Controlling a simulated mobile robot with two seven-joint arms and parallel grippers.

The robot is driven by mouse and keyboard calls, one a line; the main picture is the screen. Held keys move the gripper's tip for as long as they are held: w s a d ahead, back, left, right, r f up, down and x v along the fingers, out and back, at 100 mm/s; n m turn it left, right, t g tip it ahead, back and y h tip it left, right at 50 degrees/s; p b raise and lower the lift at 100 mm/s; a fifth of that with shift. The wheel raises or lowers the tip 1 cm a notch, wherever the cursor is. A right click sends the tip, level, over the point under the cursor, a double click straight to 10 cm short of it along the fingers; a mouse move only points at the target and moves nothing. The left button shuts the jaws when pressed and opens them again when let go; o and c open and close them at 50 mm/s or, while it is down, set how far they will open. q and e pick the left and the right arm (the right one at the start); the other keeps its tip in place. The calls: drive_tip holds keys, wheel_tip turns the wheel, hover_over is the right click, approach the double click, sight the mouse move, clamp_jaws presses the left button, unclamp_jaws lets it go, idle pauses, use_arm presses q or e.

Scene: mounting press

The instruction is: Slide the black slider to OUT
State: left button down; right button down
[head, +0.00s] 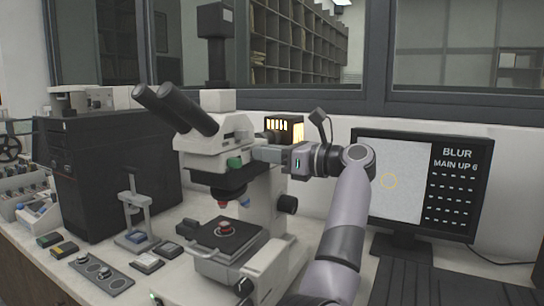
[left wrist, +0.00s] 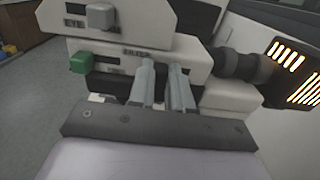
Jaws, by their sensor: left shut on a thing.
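The microscope (head: 218,135) stands on the bench in the middle of the head view. My left gripper (head: 262,152) reaches its head from the right side. In the left wrist view, the two fingers of the left gripper (left wrist: 164,84) point at the microscope's side, with a narrow gap between them. They are shut on a dark piece, taken to be the black slider (left wrist: 161,80), mostly hidden by the fingers. A green knob (left wrist: 85,62) sits left of the fingers in a dark slot. A grey knob (left wrist: 101,16) sits above, beside the label EYE. No OUT mark is readable. My right gripper is not in view.
A monitor (head: 455,205) showing BLUR stands at the right, behind a black keyboard (head: 430,285). A lit lamp housing (head: 284,127) is behind the gripper. A black cabinet (head: 105,165) and a small grey stand (head: 136,208) are on the left.

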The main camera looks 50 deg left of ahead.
use_arm(q)
drive_tip(key=shift+s+f, duration=0.1)
drive_tip(key=c, duration=1.2)
unclamp_jaws()
drive_tip(key=shift+d, duration=0.1)
drive_tip(key=shift+o, duration=0.8)
drive_tip(key=shift+s, duration=0.15)
drive_tip(key=b+v, duration=0.1)
drive_tip(key=v, duration=0.6)
